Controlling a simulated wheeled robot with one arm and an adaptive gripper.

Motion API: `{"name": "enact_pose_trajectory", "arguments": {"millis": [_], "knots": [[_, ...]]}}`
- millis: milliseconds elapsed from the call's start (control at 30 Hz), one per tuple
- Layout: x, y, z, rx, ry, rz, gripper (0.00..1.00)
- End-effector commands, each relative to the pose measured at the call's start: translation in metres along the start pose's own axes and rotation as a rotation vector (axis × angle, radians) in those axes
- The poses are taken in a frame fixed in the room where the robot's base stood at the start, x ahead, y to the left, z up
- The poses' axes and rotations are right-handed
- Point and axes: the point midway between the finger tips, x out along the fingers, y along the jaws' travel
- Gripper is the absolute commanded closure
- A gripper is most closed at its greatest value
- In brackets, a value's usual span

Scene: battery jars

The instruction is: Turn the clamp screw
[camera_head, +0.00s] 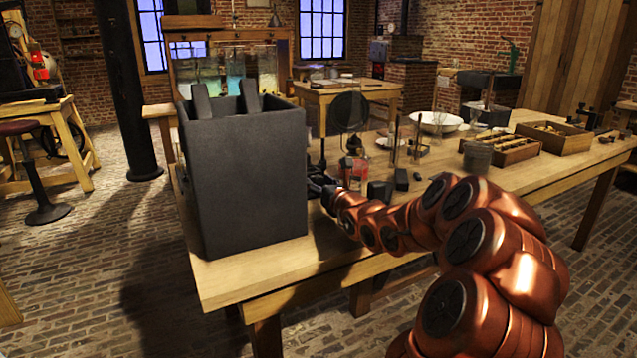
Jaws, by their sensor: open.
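A large dark grey open-topped box (245,185), which looks like a battery jar, stands upright on the near left end of the wooden table (270,268). Two dark plates (201,101) stick up out of its top. My copper-coloured arm reaches in from the lower right. My gripper (317,183) is dark and small in the picture, at the right side of the box, low over the table. It is open, though its fingers are partly hidden, and I cannot tell whether it touches the box. I cannot make out a clamp screw.
Behind my gripper stand a red-labelled glass jar (354,172) and a round dark disc (348,112). Small dark blocks (401,179) lie to the right. Farther along are a white bowl (436,122) and wooden trays (503,147). The table's front right is fairly clear.

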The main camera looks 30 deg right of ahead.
Motion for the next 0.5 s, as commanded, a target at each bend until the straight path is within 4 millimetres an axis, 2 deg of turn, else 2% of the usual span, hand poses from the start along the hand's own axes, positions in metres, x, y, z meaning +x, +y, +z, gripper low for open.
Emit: {"name": "enact_pose_trajectory", "arguments": {"millis": [367, 500], "knots": [[0.0044, -0.0015, 0.0008, 0.001, -0.002, -0.002, 0.39], [0.0043, -0.0014, 0.0008, 0.001, -0.002, -0.002, 0.53]]}}
